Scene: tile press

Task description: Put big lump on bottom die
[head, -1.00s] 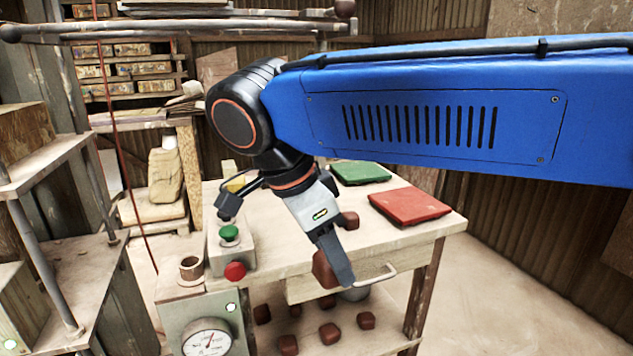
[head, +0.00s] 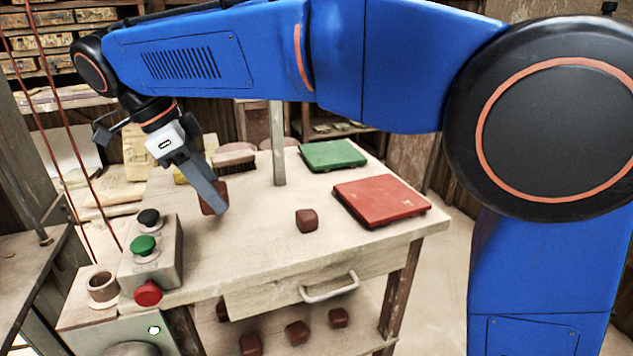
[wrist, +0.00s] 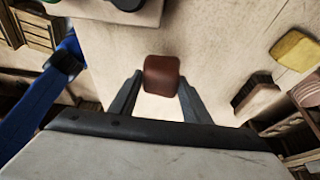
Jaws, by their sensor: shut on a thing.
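A large red-brown lump (head: 209,190) is held in my gripper (head: 214,206), above the left part of the pale work table (head: 250,250). One grey finger hides part of it in the head view. The wrist view shows the lump (wrist: 161,70) between the two finger ends, with the pale table top behind it. A smaller red-brown lump (head: 307,221) lies on the table to the right of my gripper. I cannot make out the bottom die in these views.
A control box (head: 165,262) with black, green and red buttons stands at the table's left edge, beside a small cup (head: 102,287). A red pad (head: 380,200), a green pad (head: 332,154) and a brush (head: 234,158) lie farther back. Several lumps sit on the lower shelf.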

